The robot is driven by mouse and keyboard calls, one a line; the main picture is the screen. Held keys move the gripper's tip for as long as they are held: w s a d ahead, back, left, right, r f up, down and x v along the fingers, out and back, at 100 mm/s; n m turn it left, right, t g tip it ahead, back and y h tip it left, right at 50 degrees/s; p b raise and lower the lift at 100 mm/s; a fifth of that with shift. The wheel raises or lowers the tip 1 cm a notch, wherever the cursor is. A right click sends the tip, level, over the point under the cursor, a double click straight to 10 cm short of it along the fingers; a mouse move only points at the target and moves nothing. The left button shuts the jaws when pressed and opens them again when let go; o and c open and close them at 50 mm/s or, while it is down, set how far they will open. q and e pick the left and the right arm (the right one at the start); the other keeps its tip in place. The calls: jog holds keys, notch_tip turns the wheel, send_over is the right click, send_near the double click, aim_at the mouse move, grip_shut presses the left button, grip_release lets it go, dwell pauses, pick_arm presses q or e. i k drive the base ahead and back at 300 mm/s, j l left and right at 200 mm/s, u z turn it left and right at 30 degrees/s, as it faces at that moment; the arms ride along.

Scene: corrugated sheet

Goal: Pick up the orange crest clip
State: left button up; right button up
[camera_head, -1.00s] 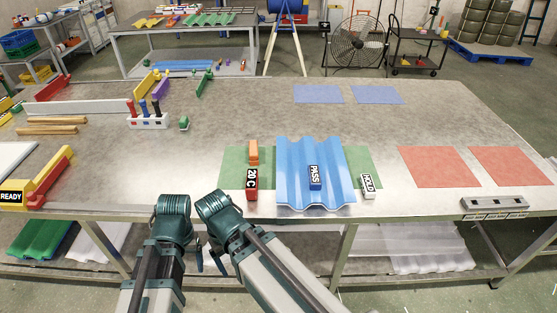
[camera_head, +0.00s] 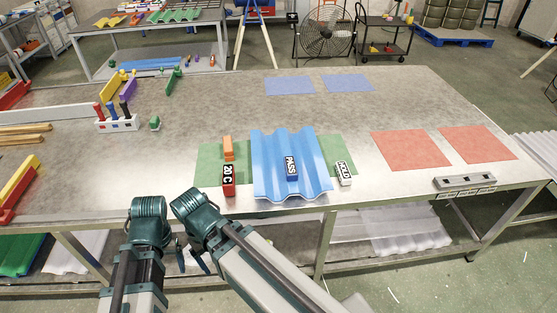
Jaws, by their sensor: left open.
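The orange crest clip (camera_head: 228,146) is a small orange block on the left part of a green mat (camera_head: 208,165). It stands just behind a red block marked 20 C (camera_head: 229,184), left of the blue corrugated sheet (camera_head: 262,165). My left gripper (camera_head: 192,256) is small and partly hidden between my arm links at the front, below the table edge. It is open and apart from the clip. My right gripper cannot be made out.
Two red mats (camera_head: 411,149) and a grey slotted bar (camera_head: 464,184) are further right. A rack with coloured handles (camera_head: 117,124) stands left.

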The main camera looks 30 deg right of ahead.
aim_at(227, 144)
jog(key=i+z, duration=0.2)
jog(key=i, duration=0.8)
